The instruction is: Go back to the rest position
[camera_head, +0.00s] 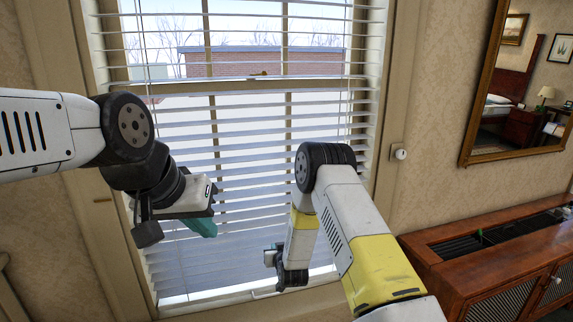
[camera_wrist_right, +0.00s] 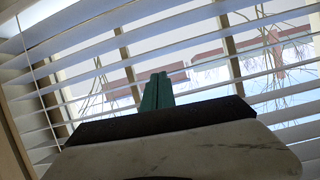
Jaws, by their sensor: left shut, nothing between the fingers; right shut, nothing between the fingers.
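My left gripper (camera_head: 203,227) hangs in front of the window blinds at the left of the head view, its teal fingers pointing down and to the right. It is shut and empty. My right arm rises from the bottom right, bends at a black elbow joint and drops to a dark wrist low before the window; its fingers cannot be made out in the head view. In the right wrist view my right gripper (camera_wrist_right: 157,91) shows its teal fingers pressed together, shut and empty, with blinds behind.
White slatted blinds (camera_head: 250,155) cover the window behind both arms. A wooden cabinet (camera_head: 470,285) stands at the lower right under a framed mirror (camera_head: 478,110). A white knob (camera_head: 400,154) is on the wall right of the window. Both grippers appear clear of the blinds, though depth is hard to judge.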

